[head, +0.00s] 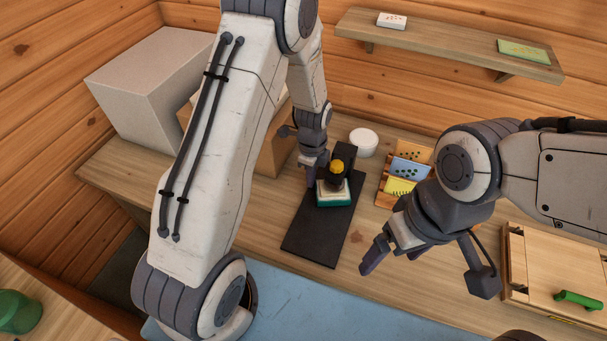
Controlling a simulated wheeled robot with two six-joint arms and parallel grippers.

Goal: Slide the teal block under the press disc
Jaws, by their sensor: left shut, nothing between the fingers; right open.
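The teal block (335,201) lies on a dark flat base plate (311,236), toward its far end. A pale piece, which may be the press disc, sits right above it, below a dark part with a yellow knob (336,166). I cannot tell whether the pale piece touches the block. My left gripper (316,182) is shut with nothing in it, at the left side of the block and the knob; its fingertips are partly hidden. My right gripper (428,268) is open and empty, in front and to the right of the base plate.
A slotted wooden rack with patterned cards (409,169) stands right of the block. A white round object (363,142) is behind. A wooden box with a green handle (578,299) is at right. A large grey box (150,88) stands back left. Bare table shows left of the plate.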

